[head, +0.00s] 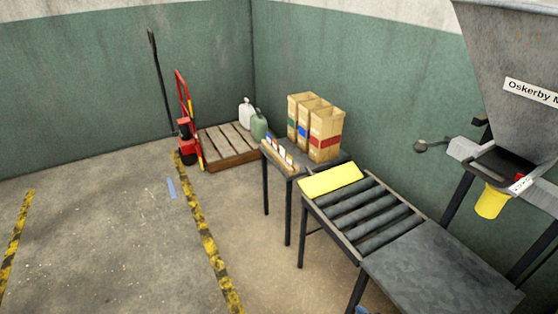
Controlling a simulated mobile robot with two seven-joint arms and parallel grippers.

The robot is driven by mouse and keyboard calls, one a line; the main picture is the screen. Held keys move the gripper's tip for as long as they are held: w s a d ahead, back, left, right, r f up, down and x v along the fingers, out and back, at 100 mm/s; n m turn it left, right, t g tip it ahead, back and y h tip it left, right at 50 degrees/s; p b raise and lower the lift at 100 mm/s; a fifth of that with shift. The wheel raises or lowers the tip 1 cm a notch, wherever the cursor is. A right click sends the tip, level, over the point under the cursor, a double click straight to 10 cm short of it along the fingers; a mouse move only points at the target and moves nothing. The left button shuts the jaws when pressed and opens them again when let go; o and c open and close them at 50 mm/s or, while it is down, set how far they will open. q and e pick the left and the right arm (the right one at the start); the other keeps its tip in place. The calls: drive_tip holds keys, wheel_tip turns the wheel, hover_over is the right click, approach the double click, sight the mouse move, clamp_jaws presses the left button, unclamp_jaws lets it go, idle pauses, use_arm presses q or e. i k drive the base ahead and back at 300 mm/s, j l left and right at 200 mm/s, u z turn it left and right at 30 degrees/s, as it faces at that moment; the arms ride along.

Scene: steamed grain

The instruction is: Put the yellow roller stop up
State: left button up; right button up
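The yellow roller stop (331,179) is a flat yellow plate at the far left end of the roller conveyor (372,214). Its broad face shows, and it looks tilted or lying rather than standing upright, though its exact angle is hard to tell. Nothing touches it from above. Neither of my grippers is in the head view.
A grey metal table (440,275) adjoins the rollers at the near right. A hopper (515,60) with a yellow spout (491,202) hangs at the right. A small table (275,158) with paper bags (326,135) stands beyond the stop. Open floor (110,240) lies left.

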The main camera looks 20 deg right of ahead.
sight(315, 186)
drive_tip(key=i+j, duration=0.1)
drive_tip(key=i, duration=1.25)
drive_tip(key=i+z, duration=0.35)
drive_tip(key=i+j+z, duration=0.1)
drive_tip(key=z, duration=0.3)
drive_tip(key=i+j+z, duration=0.2)
drive_tip(key=z, duration=0.15)
drive_tip(key=i+j+z, duration=0.2)
drive_tip(key=z, duration=0.25)
drive_tip(key=i+j+z, duration=0.15)
drive_tip(key=j+z, duration=0.25)
drive_tip(key=i+j+z, duration=0.15)
drive_tip(key=j+z, duration=0.15)
drive_tip(key=z, duration=0.15)
drive_tip(key=j+z, duration=0.85)
